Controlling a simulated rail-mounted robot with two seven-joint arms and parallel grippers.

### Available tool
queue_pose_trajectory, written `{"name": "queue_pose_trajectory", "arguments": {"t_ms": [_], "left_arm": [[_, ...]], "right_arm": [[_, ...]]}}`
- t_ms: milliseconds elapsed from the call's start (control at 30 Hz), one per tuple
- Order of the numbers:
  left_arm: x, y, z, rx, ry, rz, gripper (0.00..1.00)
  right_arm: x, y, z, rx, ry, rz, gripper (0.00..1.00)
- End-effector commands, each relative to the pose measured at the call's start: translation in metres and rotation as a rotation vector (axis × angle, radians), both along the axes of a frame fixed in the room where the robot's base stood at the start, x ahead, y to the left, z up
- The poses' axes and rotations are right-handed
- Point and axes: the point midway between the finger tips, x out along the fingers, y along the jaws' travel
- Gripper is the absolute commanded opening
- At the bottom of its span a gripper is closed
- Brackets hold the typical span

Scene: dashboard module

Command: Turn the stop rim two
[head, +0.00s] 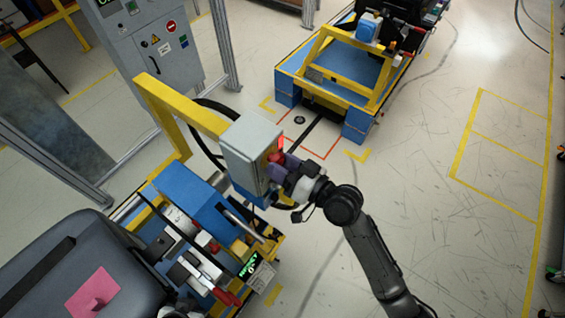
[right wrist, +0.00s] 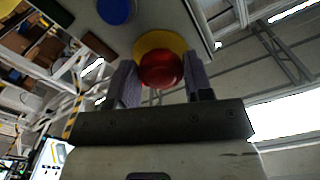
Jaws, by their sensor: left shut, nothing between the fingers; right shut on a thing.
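The stop button is a round red knob (right wrist: 162,72) on a yellow disc (right wrist: 158,42), on the face of a grey box (right wrist: 112,35). In the head view the red knob (head: 277,156) sits on the right side of the box (head: 250,143), partly hidden by my right gripper (head: 282,166). In the right wrist view the two grey fingers of this gripper (right wrist: 162,86) stand on either side of the knob, shut on it. A small part of what looks like my left gripper (head: 179,312) shows at the bottom edge of the head view; its fingertips are not clear.
A blue button (right wrist: 115,10) is on the same box face. A yellow post (head: 180,105) carries the box above a blue workstation (head: 185,195). A grey cabinet (head: 155,50) stands behind. A blue and yellow cart (head: 350,75) stands farther back.

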Motion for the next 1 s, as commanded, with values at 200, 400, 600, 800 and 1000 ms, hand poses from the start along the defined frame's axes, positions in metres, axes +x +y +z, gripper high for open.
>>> {"name": "queue_pose_trajectory", "arguments": {"t_ms": [200, 400, 600, 800, 1000], "left_arm": [[0.0, -0.0014, 0.0013, -0.004, 0.0, 0.003, 0.0], [0.0001, -0.0037, 0.0013, -0.012, 0.0, 0.009, 0.0], [0.0001, -0.0041, 0.0013, -0.014, 0.0, 0.009, 0.0], [0.0, -0.0033, 0.0012, -0.011, 0.0, 0.008, 0.0], [-0.0001, -0.0014, 0.0011, -0.005, 0.0, 0.003, 0.0]], "right_arm": [[0.0001, 0.0002, 0.0004, 0.013, 0.016, 0.0, 0.23], [0.0001, 0.0002, 0.0004, 0.013, 0.016, 0.0, 0.23], [0.0001, 0.0002, 0.0004, 0.013, 0.015, 0.0, 0.55], [0.0001, 0.0002, 0.0002, 0.013, 0.015, 0.0, 0.73], [0.0, 0.0001, 0.0001, 0.013, 0.015, 0.0, 0.73]]}}
